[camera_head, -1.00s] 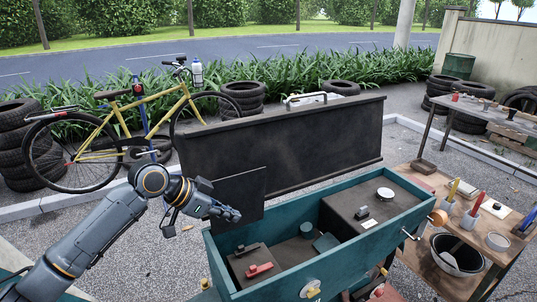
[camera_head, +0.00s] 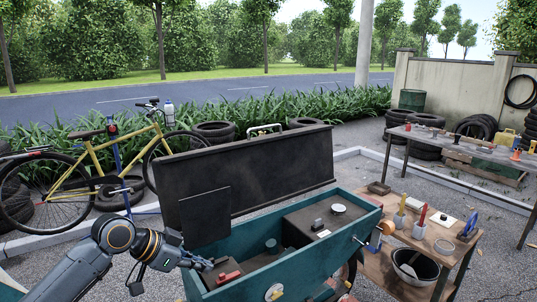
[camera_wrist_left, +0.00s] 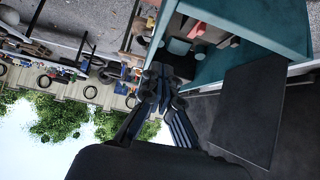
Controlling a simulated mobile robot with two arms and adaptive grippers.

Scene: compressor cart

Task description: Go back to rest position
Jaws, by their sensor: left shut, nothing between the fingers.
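My left gripper (camera_head: 205,265) is shut and empty. In the head view it is beside the near left end of the teal compressor cart (camera_head: 265,276), overlapping its rim; I cannot tell whether they touch. In the left wrist view the closed fingers (camera_wrist_left: 160,72) point toward the cart's open box (camera_wrist_left: 270,25). The cart's dark lid (camera_head: 270,170) stands open at the back, and a dark flat panel (camera_head: 205,217) stands at its left end. A red part (camera_head: 228,278) lies inside the box. My right gripper is not in view.
A wooden side table (camera_head: 385,270) with a bucket (camera_head: 415,267), cups and tools stands right of the cart. A yellow bicycle (camera_head: 95,165) and stacked tires are behind on the left. A long workbench (camera_head: 465,147) is at the far right. Gravel ground is open between them.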

